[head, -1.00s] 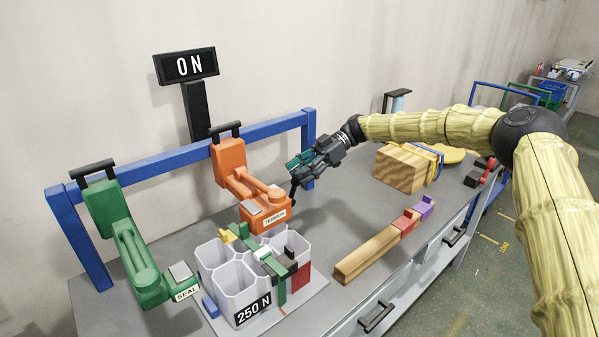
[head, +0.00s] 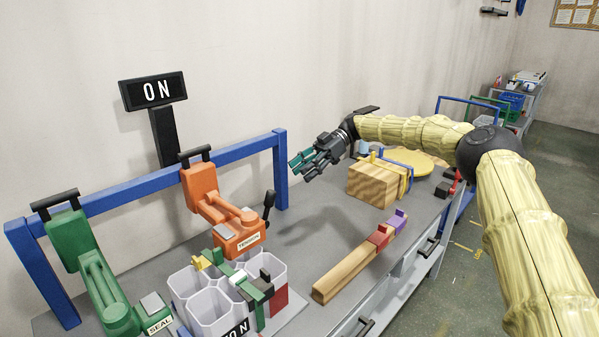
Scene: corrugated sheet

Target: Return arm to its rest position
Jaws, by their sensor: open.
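My gripper (head: 303,168) is open and empty, in the air above the grey bench, in front of the back wall. My arm reaches in from the right, with its yellow ribbed links bent at a dark elbow joint. The gripper is apart from the orange tool marked TENSION (head: 222,215), which stands to its lower left with a black lever (head: 269,204) upright at its right side. Nothing is between the fingers.
A green tool marked SEAL (head: 105,290) and white hexagonal tubes (head: 208,316) with a green strap stand at left. A blue frame (head: 130,184) and ON sign (head: 157,91) are behind. A wooden bar (head: 345,274) and wooden block (head: 376,184) lie on the bench (head: 310,226).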

